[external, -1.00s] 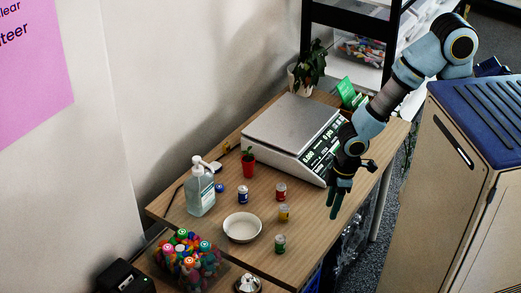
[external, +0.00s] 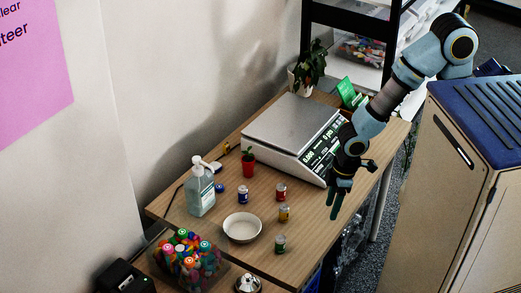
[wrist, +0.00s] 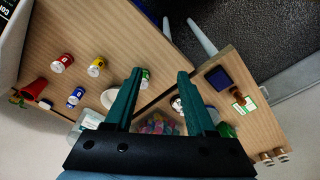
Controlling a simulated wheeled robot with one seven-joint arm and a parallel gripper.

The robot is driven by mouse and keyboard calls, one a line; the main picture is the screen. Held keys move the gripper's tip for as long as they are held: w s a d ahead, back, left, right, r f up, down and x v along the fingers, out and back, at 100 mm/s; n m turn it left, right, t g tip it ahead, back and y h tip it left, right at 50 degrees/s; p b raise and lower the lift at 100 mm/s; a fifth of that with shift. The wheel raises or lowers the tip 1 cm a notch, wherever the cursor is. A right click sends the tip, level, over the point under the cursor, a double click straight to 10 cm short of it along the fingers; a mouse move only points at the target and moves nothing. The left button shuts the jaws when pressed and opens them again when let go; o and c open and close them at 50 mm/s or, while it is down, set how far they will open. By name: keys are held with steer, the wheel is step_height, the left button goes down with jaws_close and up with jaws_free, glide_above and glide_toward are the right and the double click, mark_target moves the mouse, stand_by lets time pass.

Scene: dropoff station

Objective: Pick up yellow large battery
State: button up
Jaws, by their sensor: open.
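The yellow battery (external: 284,213) stands upright on the wooden table, between a red battery (external: 281,191) and a green battery (external: 280,243). In the wrist view the yellow battery (wrist: 96,66) is at the upper left, outside the jaws. A blue battery (external: 243,194) stands farther left. My gripper (external: 336,200) hangs at the table's right edge, above and to the right of the batteries, touching none of them. In the wrist view my gripper (wrist: 158,85) has its two teal fingers apart with nothing held between them.
A scale (external: 295,135) stands behind my gripper. A sanitizer bottle (external: 200,190), a small red-potted plant (external: 248,163) and a bin of markers (external: 188,258) are to the left.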

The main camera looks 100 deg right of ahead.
steer(key=shift+o, duration=1.4)
